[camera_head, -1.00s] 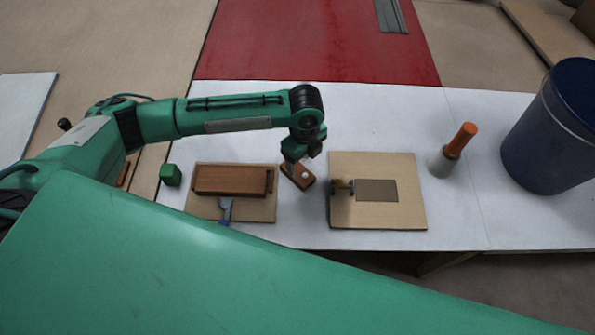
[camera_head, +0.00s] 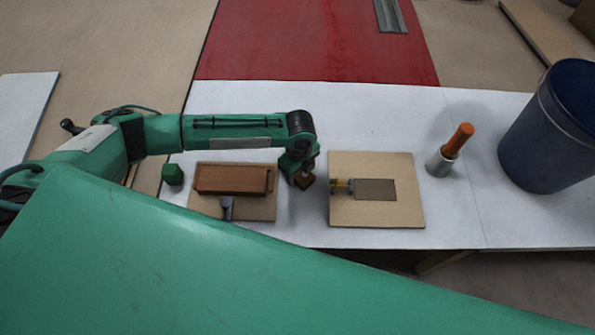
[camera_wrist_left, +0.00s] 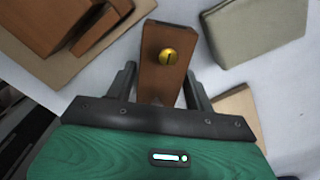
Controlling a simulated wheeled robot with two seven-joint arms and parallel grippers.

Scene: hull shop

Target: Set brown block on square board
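The brown block (camera_head: 307,183) is on the white table between the two tan boards, mostly covered by my left gripper in the head view. In the left wrist view the brown block (camera_wrist_left: 165,62) has a round brass-coloured spot on top and lies between my fingers. My left gripper (camera_head: 302,178) points down at it; in the left wrist view its two fingers (camera_wrist_left: 160,88) are apart, one each side of the block, with a slight gap at the left finger. The square board (camera_head: 405,211) lies just to the right, with a grey-brown rectangle on it. My right gripper is not in view.
A brown wooden box (camera_head: 233,179) sits on another tan board (camera_head: 266,211) at left, with a grey-handled tool (camera_head: 227,207). A green block (camera_head: 172,175), a small clamp-like piece (camera_head: 342,186), an orange-handled cylinder (camera_head: 440,162) and a blue bin (camera_head: 555,130) stand around.

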